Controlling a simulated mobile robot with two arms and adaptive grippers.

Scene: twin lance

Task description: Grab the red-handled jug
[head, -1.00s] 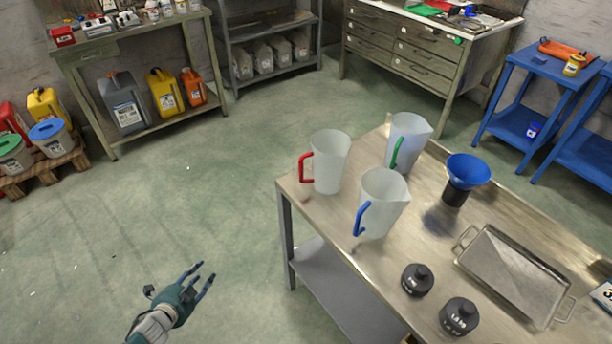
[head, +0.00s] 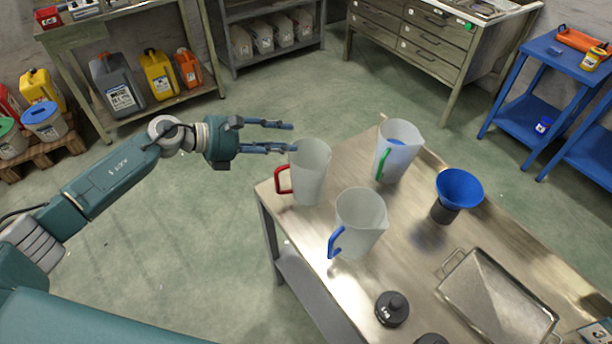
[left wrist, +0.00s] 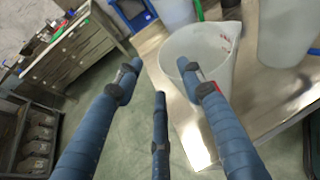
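The red-handled jug (head: 311,175) is a translucent white pitcher standing upright near the left corner of the metal table, its red handle facing left. My left gripper (head: 293,137) is open and empty, level with the jug's rim on its left, fingers pointing right. In the left wrist view the jug (left wrist: 210,50) shows behind the right finger; a bit of red shows beside that finger. Whether a finger touches the jug I cannot tell. My right gripper is not in view.
A blue-handled jug (head: 360,222) stands in front and a green-handled jug (head: 397,152) behind, both close by. A blue funnel (head: 459,188), a black capped container (head: 392,309) and a metal tray (head: 447,266) are on the table (head: 420,225). Floor left of the table is clear.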

